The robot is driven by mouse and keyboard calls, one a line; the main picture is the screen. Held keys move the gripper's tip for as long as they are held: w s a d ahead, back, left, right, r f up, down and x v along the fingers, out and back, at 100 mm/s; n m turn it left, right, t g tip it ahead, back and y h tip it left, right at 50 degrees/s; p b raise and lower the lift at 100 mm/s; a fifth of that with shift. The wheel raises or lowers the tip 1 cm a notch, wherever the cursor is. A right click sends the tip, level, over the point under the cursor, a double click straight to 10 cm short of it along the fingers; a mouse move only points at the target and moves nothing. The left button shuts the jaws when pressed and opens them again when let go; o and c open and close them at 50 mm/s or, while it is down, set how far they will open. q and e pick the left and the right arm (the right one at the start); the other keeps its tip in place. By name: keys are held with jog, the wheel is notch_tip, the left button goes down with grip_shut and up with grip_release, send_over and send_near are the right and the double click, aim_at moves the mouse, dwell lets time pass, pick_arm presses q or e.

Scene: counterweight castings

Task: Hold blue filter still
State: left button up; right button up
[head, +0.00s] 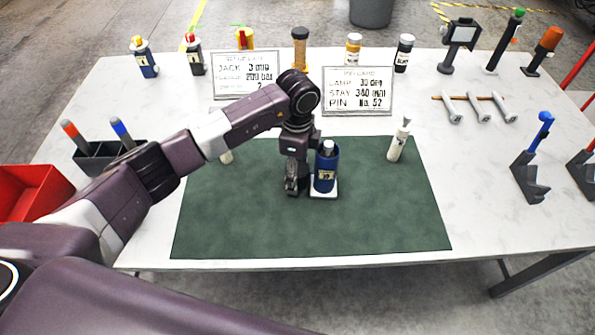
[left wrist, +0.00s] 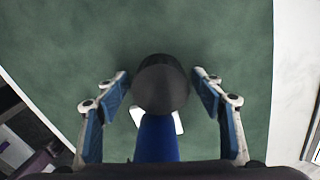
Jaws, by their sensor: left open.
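The blue filter (head: 326,170) stands upright on a small white pad (head: 323,194) on the green mat (head: 235,215). It has a grey top and a pale label. My left gripper (head: 293,184) points down close beside it, on its left in the head view. In the left wrist view the open fingers (left wrist: 161,80) lie either side of a dark round end and a blue body (left wrist: 157,138), apparently the filter, with visible gaps. The white pad also shows there (left wrist: 178,121). My right gripper is out of view.
Two sign cards (head: 245,75) (head: 357,91) stand behind the mat. A white bottle (head: 398,142) stands at the mat's right rear. Several bottles line the back edge. A dark holder (head: 97,158) and a red bin (head: 35,193) are at left. The mat's front is clear.

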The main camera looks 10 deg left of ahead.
pick_arm(q)
jog(key=shift+r, duration=0.5)
notch_tip(320, 180, up, 11)
jog(key=b, duration=0.3)
jog(key=shift+f, duration=0.2)
jog(key=shift+r, duration=0.45)
